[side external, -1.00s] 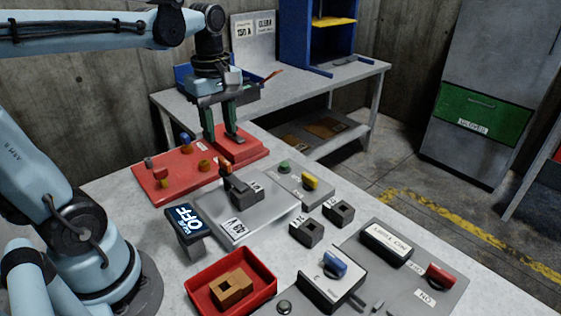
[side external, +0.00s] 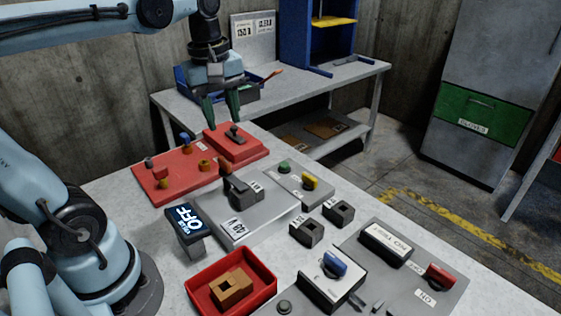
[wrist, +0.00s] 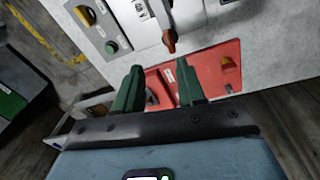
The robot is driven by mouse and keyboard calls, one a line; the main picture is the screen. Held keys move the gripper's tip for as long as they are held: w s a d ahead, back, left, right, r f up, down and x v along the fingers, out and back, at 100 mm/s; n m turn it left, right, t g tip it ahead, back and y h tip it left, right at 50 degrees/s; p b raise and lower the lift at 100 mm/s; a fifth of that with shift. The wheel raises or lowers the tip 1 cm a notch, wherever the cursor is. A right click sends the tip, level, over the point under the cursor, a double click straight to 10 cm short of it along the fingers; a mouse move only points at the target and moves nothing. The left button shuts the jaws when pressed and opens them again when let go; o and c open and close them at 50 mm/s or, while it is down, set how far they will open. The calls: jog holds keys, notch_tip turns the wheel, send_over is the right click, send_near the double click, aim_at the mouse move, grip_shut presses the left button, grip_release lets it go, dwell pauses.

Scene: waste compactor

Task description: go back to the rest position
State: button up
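My gripper (side external: 221,112) hangs above the far end of the red control panel (side external: 178,177) in the side external view. Its two green fingers are apart with nothing between them. Below it, a dark lever (side external: 234,134) stands on the raised red block (side external: 237,146), clear of the fingertips. In the wrist view the gripper's green fingers (wrist: 158,88) point toward the red panel (wrist: 218,68), and the dark lever (wrist: 151,99) shows between them, close to the left finger.
A blue bin (side external: 240,92) and blue frame (side external: 292,40) stand behind.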

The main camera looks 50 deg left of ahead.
jog(key=d+f+m+t, duration=0.1)
jog(key=d+f+m, duration=0.1)
jog(key=m, duration=0.2)
jog(key=d+f+m+t, duration=0.2)
jog(key=m, duration=0.3)
jog(key=d+f+m+t, duration=0.2)
jog(key=f+m, duration=0.1)
jog(key=m, duration=0.2)
jog(key=shift+s+d, duration=0.1)
jog(key=shift+d, duration=0.15)
jog(key=shift+d+f+m+t, duration=0.2)
jog(key=shift+m+t, duration=0.3)
jog(key=shift+m, duration=0.2)
